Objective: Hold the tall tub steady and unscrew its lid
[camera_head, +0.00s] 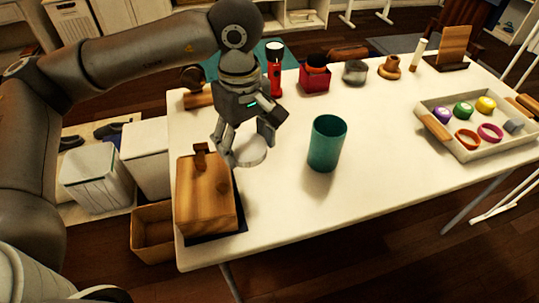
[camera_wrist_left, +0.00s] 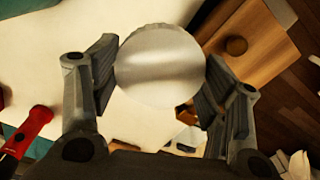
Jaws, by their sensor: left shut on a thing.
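The tall teal tub (camera_head: 326,150) stands upright on the white table, its top open. Its lid (camera_head: 251,156), a pale grey disc, is apart from the tub, to its left. My left gripper (camera_head: 245,147) points down and is shut on the lid, a finger on either side. In the left wrist view the round lid (camera_wrist_left: 160,66) fills the space between the fingers (camera_wrist_left: 160,82). How far the lid is above the table is hard to tell. My right gripper is in neither view, and nothing is holding the tub.
A wooden box with a knob (camera_head: 206,195) stands close left of the lid. A red flashlight (camera_head: 275,72), a red container (camera_head: 315,79) and a grey cup (camera_head: 355,72) line the back. A tray (camera_head: 470,146) with small items is at right. The table around the tub is clear.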

